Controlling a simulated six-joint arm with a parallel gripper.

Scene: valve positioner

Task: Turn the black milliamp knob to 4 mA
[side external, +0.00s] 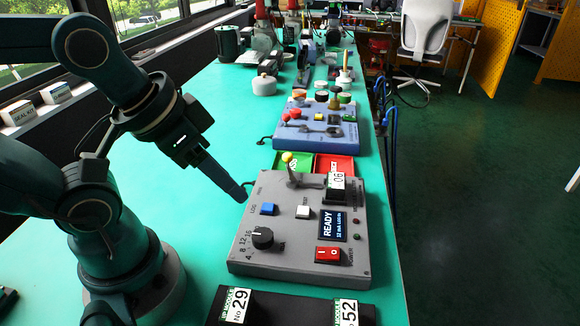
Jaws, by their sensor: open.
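The black milliamp knob (262,238) sits at the front left of the grey control box (290,262). A light pointer mark on the knob is too small to read surely. The box's screen (333,225) shows "READY" with a smaller line below that seems to read 12 mA. My gripper (241,194) is open and empty, with its fingers pointing down and right. In the picture its tips are at the box's left edge, above and left of the knob, apart from it. The gap between the fingers is hidden from this side.
The box also bears a yellow-tipped lever (288,160), a blue button (269,209), a white button (302,212) and a red power switch (328,254). A blue panel (318,135) lies behind.

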